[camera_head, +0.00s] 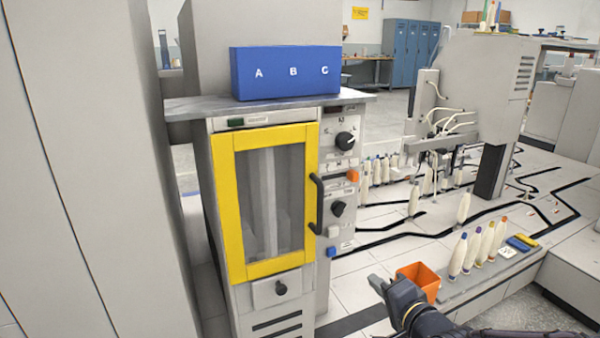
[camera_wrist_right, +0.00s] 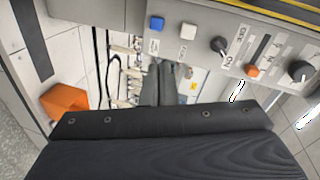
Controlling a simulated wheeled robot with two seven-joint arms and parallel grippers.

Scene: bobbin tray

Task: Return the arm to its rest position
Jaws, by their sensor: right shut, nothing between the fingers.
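My right gripper (camera_head: 378,285) is low in the head view, just left of the orange bin and right of the yellow-framed cabinet. Its fingers are together with nothing between them. In the right wrist view the closed fingers (camera_wrist_right: 166,84) show at the middle, beyond the dark wrist body. My left gripper is not in view.
The cabinet with a yellow door (camera_head: 227,200) and black handle (camera_head: 317,205) stands left of my right arm. An orange bin (camera_head: 428,283) is close to the gripper. Several bobbins (camera_head: 458,257) stand on a tray at right.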

